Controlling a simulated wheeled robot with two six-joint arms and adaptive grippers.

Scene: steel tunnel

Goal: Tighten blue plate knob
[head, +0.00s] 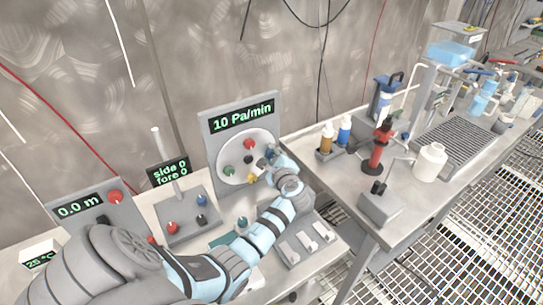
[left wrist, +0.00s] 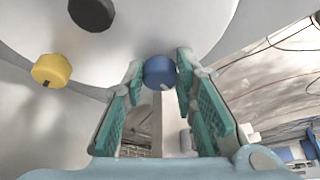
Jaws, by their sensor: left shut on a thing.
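The round pale plate (head: 232,155) is on an upright grey panel with a "10 Pa/min" display (head: 243,117). It carries a red knob (head: 248,144), a black knob (head: 248,160), a yellow knob (head: 252,178) and a green knob (head: 228,170). My left gripper (head: 272,153) is at the plate's right edge. In the left wrist view the blue knob (left wrist: 159,72) sits between the teal fingertips of my left gripper (left wrist: 158,78), which is shut on it. In the head view the gripper mostly hides this knob. My right gripper is not in view.
A panel reading "side 0 fore 0" (head: 169,172) and a "0.0 m" panel (head: 80,206) stand to the left. A steel table (head: 398,225) on the right holds bottles, a red stand (head: 380,150) and a white jug (head: 430,160). A grated floor lies at right.

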